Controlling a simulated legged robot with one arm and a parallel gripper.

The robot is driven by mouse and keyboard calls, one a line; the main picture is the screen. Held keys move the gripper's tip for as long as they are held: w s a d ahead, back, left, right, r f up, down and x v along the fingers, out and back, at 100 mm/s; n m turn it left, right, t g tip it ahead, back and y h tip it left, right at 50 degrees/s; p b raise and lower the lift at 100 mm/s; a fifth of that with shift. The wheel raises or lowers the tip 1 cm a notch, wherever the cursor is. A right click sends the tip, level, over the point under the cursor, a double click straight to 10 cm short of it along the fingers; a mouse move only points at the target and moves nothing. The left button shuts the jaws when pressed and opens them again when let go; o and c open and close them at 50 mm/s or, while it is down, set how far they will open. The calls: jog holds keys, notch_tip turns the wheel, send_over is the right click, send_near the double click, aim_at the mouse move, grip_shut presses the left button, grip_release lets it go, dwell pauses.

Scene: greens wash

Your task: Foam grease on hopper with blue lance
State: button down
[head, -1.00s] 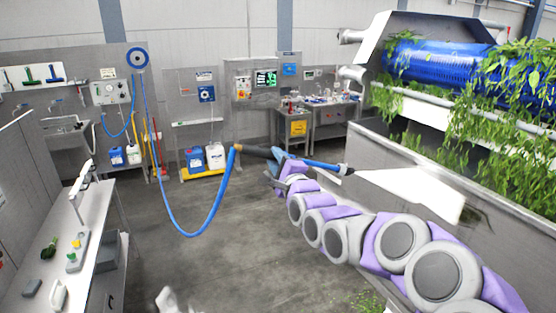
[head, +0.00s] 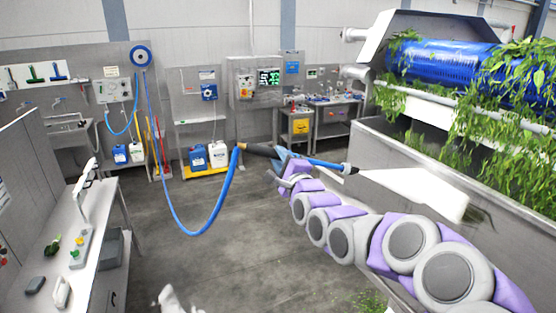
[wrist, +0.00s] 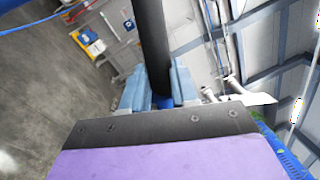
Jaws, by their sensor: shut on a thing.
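My gripper (head: 287,163) is shut on the blue lance (head: 325,164), which lies roughly level and points right. Its black handle also shows between my jaws in the wrist view (wrist: 153,40). A white spray fan leaves the lance tip and lands on the grey steel wall of the hopper (head: 385,150). A dark patch of grease (head: 478,216) shows on the wall at the right end of the spray. How much of the patch lies under the spray is hidden.
A blue hose (head: 215,225) hangs in a loop from the lance back to the wall reel (head: 141,56). Leafy greens (head: 500,110) hang over the hopper beside a blue drum (head: 440,62). A steel bench (head: 85,240) stands at the left. The floor between is open.

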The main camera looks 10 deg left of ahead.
jog(key=r+b+v, duration=0.1)
jog(key=b+v, duration=0.5)
jog(key=v, duration=0.7)
jog(key=r+b+v, duration=0.2)
jog(key=b+v, duration=0.5)
jog(key=v, duration=0.5)
jog(key=shift+s+d+r, duration=0.3)
jog(key=shift+s+d, duration=0.05)
jog(key=shift+s, duration=0.2)
dwell(2.9)
dwell(0.6)
jog(key=c, duration=1.4)
grip_release()
jog(key=c, duration=0.3)
